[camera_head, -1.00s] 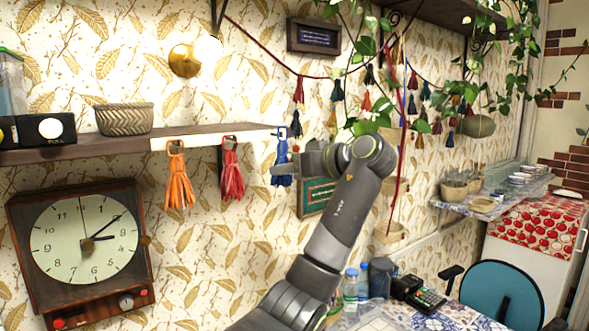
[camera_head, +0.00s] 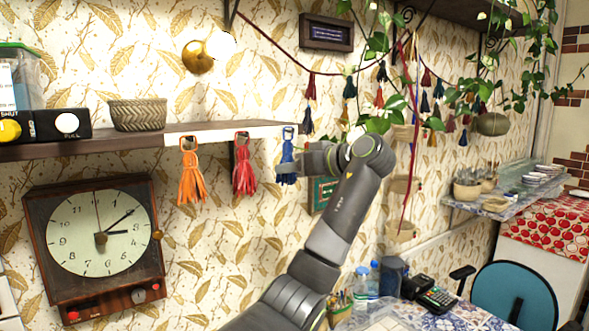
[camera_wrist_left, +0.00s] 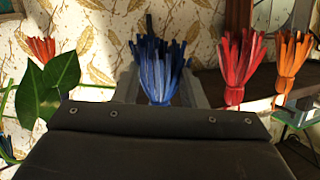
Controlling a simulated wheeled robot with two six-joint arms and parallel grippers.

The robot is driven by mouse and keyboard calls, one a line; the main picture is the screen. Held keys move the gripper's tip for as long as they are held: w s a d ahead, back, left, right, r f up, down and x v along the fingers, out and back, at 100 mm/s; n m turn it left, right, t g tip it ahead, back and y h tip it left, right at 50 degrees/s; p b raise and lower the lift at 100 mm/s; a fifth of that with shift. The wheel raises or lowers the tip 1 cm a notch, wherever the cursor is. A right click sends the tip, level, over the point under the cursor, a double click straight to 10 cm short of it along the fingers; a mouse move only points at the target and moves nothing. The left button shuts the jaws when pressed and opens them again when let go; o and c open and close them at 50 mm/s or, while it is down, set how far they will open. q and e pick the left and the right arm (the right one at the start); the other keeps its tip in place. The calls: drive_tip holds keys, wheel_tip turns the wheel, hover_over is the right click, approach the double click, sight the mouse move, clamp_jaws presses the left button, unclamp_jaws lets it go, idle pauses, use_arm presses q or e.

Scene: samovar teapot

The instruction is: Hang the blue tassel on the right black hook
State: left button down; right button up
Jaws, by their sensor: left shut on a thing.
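The blue tassel (camera_head: 287,158) is upright at the right end of the wall shelf, its top loop level with the shelf's pale front edge. My left gripper (camera_head: 284,172) is shut on its strands from the right. In the left wrist view, which is upside down, the blue tassel (camera_wrist_left: 158,68) stands between the fingers. The right black hook cannot be made out behind the loop, and I cannot tell whether the loop is on it. An orange tassel (camera_head: 190,175) and a red tassel (camera_head: 244,168) hang to the left under the shelf edge. My right gripper is not in view.
The wall shelf (camera_head: 105,149) carries a woven basket (camera_head: 137,115). A wall clock (camera_head: 97,236) hangs below. A tassel garland and trailing plant leaves (camera_head: 378,122) are right of my left gripper. Bottles (camera_head: 361,282) stand on the table below.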

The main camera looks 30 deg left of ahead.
use_arm(q)
drive_tip(key=c, duration=0.8)
unclamp_jaws()
